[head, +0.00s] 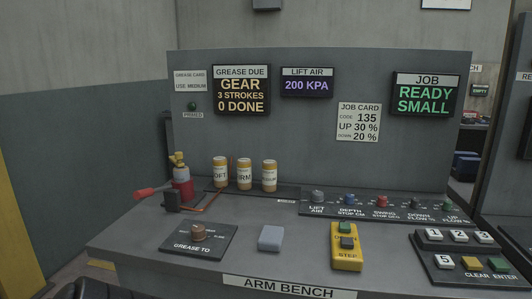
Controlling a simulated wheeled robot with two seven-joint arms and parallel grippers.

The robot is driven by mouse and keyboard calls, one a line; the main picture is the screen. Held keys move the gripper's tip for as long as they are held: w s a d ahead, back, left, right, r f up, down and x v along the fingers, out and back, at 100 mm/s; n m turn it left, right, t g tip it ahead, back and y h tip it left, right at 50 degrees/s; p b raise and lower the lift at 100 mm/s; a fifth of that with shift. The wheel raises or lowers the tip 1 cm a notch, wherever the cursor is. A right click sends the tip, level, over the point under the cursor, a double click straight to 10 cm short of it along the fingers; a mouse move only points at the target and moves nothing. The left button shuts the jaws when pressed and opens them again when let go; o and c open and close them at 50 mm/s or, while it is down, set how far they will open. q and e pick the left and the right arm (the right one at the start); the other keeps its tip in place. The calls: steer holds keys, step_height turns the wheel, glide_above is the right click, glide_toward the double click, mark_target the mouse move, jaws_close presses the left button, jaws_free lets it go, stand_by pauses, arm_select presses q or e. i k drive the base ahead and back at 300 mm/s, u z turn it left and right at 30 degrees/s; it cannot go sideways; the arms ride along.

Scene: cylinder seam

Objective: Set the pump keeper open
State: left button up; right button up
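A small grease pump stands at the back left of the bench. It has a red body (183,184), a yellow top (178,159) and a red-gripped lever (146,193) reaching out to the left. A dark block (171,201) sits at its foot, and a copper-coloured line runs from there to the right. I cannot make out which part is the keeper, or whether it is open or shut. Neither of my grippers shows in the head view.
Several orange and white cartridges (244,174) stand right of the pump. In front are a GREASE TO knob (198,232), a grey-blue block (271,238), a yellow button box (346,260) and a keypad (461,236). The back panel's display (241,90) reads GEAR, 3 STROKES, 0 DONE.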

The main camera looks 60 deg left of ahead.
mark_target(177, 158)
steer(key=z, duration=0.15)
steer(key=k, duration=1.15)
steer(key=u, duration=1.5)
